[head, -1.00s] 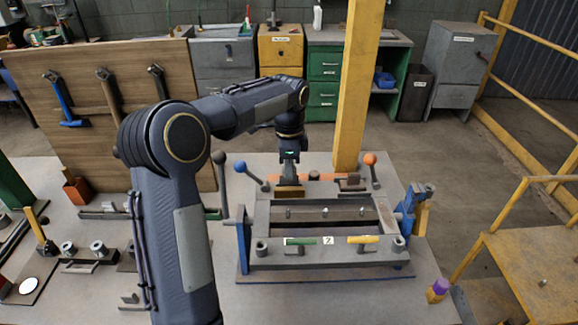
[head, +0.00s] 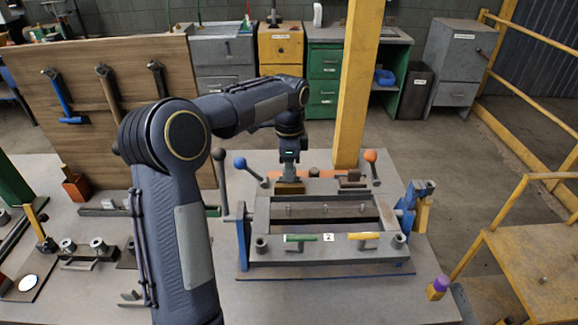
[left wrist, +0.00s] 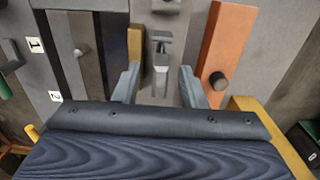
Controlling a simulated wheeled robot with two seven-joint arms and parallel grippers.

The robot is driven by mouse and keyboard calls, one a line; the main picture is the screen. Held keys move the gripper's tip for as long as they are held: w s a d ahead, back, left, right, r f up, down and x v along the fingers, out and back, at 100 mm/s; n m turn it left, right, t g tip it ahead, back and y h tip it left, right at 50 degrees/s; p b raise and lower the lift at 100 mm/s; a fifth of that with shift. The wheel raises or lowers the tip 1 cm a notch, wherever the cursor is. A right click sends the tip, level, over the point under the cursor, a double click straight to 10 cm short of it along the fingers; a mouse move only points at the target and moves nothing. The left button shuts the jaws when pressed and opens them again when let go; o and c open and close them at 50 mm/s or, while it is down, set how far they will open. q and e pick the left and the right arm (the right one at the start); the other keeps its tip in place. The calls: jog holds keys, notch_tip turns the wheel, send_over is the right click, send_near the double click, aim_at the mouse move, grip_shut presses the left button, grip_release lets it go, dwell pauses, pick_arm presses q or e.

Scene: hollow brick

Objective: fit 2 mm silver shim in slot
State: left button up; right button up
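My left gripper (head: 289,178) is over the back side of the grey slotted frame (head: 330,252), close behind a brass-coloured block (head: 289,188). In the left wrist view the two fingers of this gripper (left wrist: 159,86) are spread apart. A small grey metal piece with an upright tab (left wrist: 161,62) shows between them, with gaps on both sides. I cannot tell whether it is the silver shim, nor its thickness. The brass block (left wrist: 135,46) lies beside it. Labels 1 (left wrist: 35,45) and 2 (left wrist: 55,96) show at left. My right gripper is out of view.
An orange bar (left wrist: 223,50) with a dark knob lies right of the gripper. A green-handled piece (head: 301,238) and a yellow-handled piece (head: 364,236) sit on the frame's front. Blue-knobbed (head: 240,163) and orange-knobbed (head: 370,156) levers and a yellow post (head: 358,90) stand nearby.

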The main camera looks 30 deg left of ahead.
pick_arm(q)
jog(key=shift+r, duration=0.1)
notch_tip(320, 180, up, 8)
jog(key=shift+f, duration=0.25)
jog(key=shift+r, duration=0.1)
dwell(0.6)
jog(key=s+d+r+n+t+h, duration=0.1)
jog(key=s+d+n, duration=0.15)
jog(key=s, duration=0.55)
jog(key=s+d+r+n+t+h, duration=0.1)
jog(key=s+d+n+t, duration=0.15)
jog(key=s, duration=0.45)
jog(key=s+d+f+n+t+h, duration=0.1)
jog(key=s+d+f+n, duration=0.2)
jog(key=s, duration=0.4)
jog(key=s+d+f+n+t, duration=0.1)
jog(key=s+d+f+n, duration=0.2)
jog(key=s+f+n, duration=0.2)
jog(key=shift+s+d+f+h, duration=0.35)
jog(key=shift+s+f, duration=0.4)
jog(key=shift+s, duration=0.25)
